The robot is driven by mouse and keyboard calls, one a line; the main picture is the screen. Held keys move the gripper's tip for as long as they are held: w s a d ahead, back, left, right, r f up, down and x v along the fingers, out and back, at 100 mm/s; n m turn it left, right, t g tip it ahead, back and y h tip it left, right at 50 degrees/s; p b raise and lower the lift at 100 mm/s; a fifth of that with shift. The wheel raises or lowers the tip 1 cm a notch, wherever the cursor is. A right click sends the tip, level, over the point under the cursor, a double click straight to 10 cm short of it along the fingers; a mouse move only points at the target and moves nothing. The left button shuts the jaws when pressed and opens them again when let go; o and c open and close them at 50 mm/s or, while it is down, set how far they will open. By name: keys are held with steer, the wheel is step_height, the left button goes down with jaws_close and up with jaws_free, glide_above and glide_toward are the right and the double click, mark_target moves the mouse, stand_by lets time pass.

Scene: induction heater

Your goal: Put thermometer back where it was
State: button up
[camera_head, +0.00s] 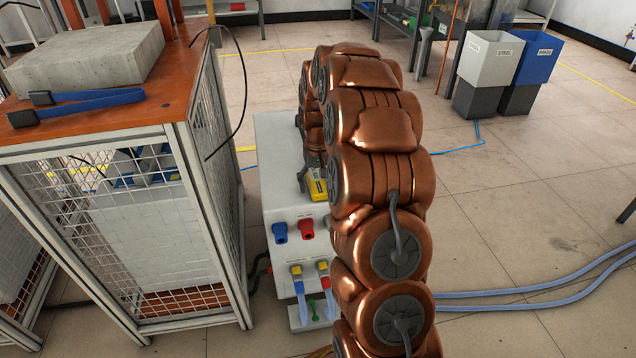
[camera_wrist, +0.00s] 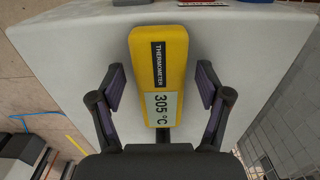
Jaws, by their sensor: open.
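The yellow thermometer (camera_wrist: 172,52), with a black "THERMOMETER" label and a display reading 305 °C, lies against the white box (camera_wrist: 70,50) in the wrist view. In the head view the thermometer (camera_head: 317,187) shows on the light box (camera_head: 279,155), partly hidden by my copper-coloured arm. My gripper (camera_wrist: 160,80) is open, with one finger on each side of the thermometer. Gaps show between both fingers and its sides. The lower end of the thermometer reaches down toward my gripper's palm. My gripper is mostly hidden behind my arm in the head view.
The box front carries a blue connector (camera_head: 280,232) and a red connector (camera_head: 306,228). A mesh cage with an orange top (camera_head: 180,75) stands close at the left. Blue hoses (camera_head: 540,290) cross the floor at the right. Bins (camera_head: 490,60) stand farther back.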

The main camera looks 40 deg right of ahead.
mark_target(318, 183)
steer(key=shift+r, duration=0.1)
step_height(318, 183, up, 12)
steer(key=p, duration=0.3)
steer(key=s+a+r+n, duration=0.2)
steer(key=s+a, duration=0.5)
steer(key=a, duration=0.3)
steer(key=s+a+n+g, duration=0.1)
steer(key=s+a, duration=0.3)
steer(key=s, duration=0.6)
steer(key=s+a+f+n+g, duration=0.1)
steer(key=s+a, duration=0.4)
steer(key=s, duration=0.5)
steer(key=s+a+f+g, duration=0.1)
steer(key=s+a, duration=0.3)
steer(key=s, duration=0.6)
steer(key=shift+s+a+f+n+g, duration=0.15)
steer(key=shift+s+a+n+g, duration=0.1)
steer(key=shift+n+g, duration=0.15)
